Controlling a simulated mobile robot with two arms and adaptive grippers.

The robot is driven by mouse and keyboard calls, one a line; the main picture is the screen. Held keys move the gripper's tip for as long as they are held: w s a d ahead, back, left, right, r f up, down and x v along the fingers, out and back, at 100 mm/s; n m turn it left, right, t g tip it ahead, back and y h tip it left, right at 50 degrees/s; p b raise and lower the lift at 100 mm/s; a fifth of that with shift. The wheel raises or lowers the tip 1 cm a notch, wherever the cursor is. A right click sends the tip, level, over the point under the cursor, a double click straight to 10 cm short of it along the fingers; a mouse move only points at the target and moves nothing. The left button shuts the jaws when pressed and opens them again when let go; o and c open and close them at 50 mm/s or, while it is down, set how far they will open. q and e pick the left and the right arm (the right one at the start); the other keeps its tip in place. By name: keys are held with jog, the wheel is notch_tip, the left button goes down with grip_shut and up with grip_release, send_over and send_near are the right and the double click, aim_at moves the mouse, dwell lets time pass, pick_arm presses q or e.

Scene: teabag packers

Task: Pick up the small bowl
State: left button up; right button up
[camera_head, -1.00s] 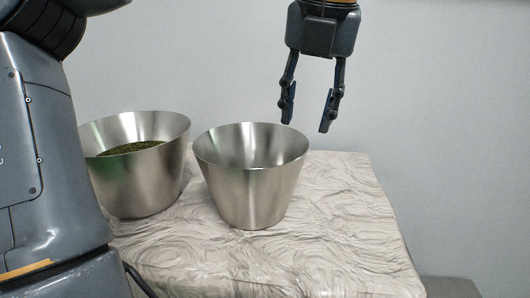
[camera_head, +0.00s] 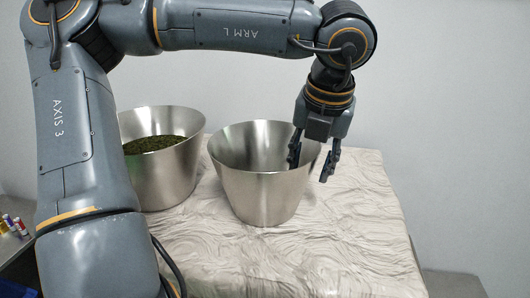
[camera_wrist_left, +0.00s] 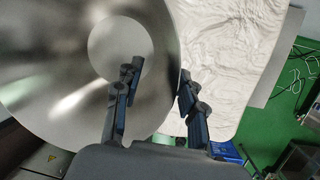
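The small bowl, a plain empty metal bowl (camera_head: 262,196), stands upright on the cloth-covered table in the head view. It also fills the left of the left wrist view (camera_wrist_left: 50,65). My left gripper (camera_head: 309,169) points down at the bowl's right rim, with its fingers apart. One finger is inside the bowl and the other is outside its right wall. The left wrist view shows the same open fingers (camera_wrist_left: 160,85) on both sides of the rim. Whether a finger touches the wall cannot be told. My right gripper is not in view.
A second metal bowl (camera_head: 171,182) with dark green leaves (camera_head: 153,144) stands just left of the empty one, partly behind my arm. The table's cloth (camera_head: 350,235) is bare at the front and right. Small coloured items (camera_head: 12,224) lie at the far left.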

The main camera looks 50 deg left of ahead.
pick_arm(q)
jog(key=shift+p+x, duration=0.4)
jog(key=shift+x, duration=1.05)
jog(key=shift+s+r, duration=0.1)
jog(key=shift+r, duration=0.05)
grip_shut()
